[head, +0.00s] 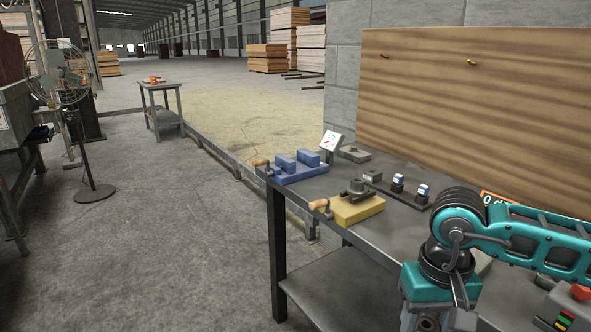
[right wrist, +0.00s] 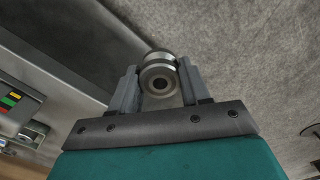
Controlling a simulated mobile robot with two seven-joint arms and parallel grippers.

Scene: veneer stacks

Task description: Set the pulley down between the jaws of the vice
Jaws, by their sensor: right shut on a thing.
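The blue vice (head: 298,175) sits at the bench's far left corner. Its two jaw blocks (head: 285,163) stand apart with an empty gap between them, and a wooden handle (head: 261,162) sticks out to the left. My right gripper (right wrist: 160,88) is shut on the pulley (right wrist: 160,62), a grey grooved metal wheel with a dark centre hole, held between its two fingers. In the right wrist view, grey floor lies behind the pulley. In the head view my right arm comes in from the right; its gripper and the pulley are not visible there. My left gripper is not in view.
On the bench (head: 378,232), a yellow block (head: 356,209) with dark metal parts stands nearer than the vice. A dark rack (head: 397,192) with small items is behind it, and a dial card (head: 331,141) behind the vice. A control box (head: 572,307) is at right.

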